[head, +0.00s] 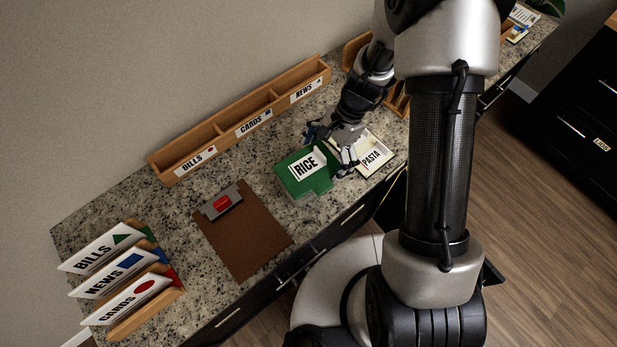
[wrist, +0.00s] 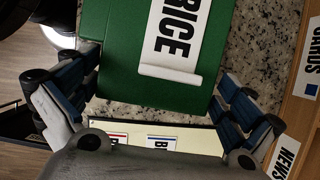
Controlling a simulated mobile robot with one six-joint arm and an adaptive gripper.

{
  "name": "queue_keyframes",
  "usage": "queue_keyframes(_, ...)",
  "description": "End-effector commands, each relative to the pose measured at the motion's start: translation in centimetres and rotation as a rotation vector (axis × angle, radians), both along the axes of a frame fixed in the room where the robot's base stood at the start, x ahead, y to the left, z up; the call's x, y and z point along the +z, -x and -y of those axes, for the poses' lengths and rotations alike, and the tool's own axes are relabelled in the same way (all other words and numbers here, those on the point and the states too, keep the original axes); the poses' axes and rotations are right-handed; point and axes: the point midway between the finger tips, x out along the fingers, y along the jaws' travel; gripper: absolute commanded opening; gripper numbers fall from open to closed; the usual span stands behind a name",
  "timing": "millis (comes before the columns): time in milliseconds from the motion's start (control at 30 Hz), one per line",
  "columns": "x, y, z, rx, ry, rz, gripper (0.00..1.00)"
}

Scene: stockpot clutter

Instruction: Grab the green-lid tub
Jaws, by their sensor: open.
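The green-lid tub (head: 302,174) stands on the granite counter with a white RICE label on its lid. It fills the upper middle of the wrist view (wrist: 128,82), running out of the top edge. My gripper (head: 331,146) is open at its right side in the head view. In the wrist view my gripper's fingers (wrist: 160,78) are spread wide, one at each side of the tub's near end. The left finger overlaps the tub's edge; the right has a counter gap beside it. I cannot tell whether either touches.
A pale-lidded PASTA tub (head: 374,158) stands close right, partly behind my gripper. A brown clipboard (head: 243,238) lies to the left. A wooden sorter (head: 217,140) labelled BILLS, CARDS, NEWS runs along the wall. Several sign panels stand in a rack (head: 150,312) at lower left.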

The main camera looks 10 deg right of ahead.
Motion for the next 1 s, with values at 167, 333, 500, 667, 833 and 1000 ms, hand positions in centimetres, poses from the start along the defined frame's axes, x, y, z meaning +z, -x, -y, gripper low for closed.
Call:
queue_keyframes(167,-2.2,0.9,-1.0,0.002,0.0,-0.005,1.0)
queue_keyframes(333,-4.3,1.4,-1.8,0.002,0.0,-0.004,1.0)
queue_keyframes(500,-4.4,1.4,-1.9,0.001,0.001,-0.002,1.0)
queue_keyframes(667,-4.4,1.4,-1.9,0.001,0.0,-0.002,0.95)
queue_keyframes(833,-4.4,1.4,-1.9,0.001,0.0,-0.002,0.83)
queue_keyframes(1000,-4.4,1.4,-1.9,0.001,0.0,-0.002,0.72)
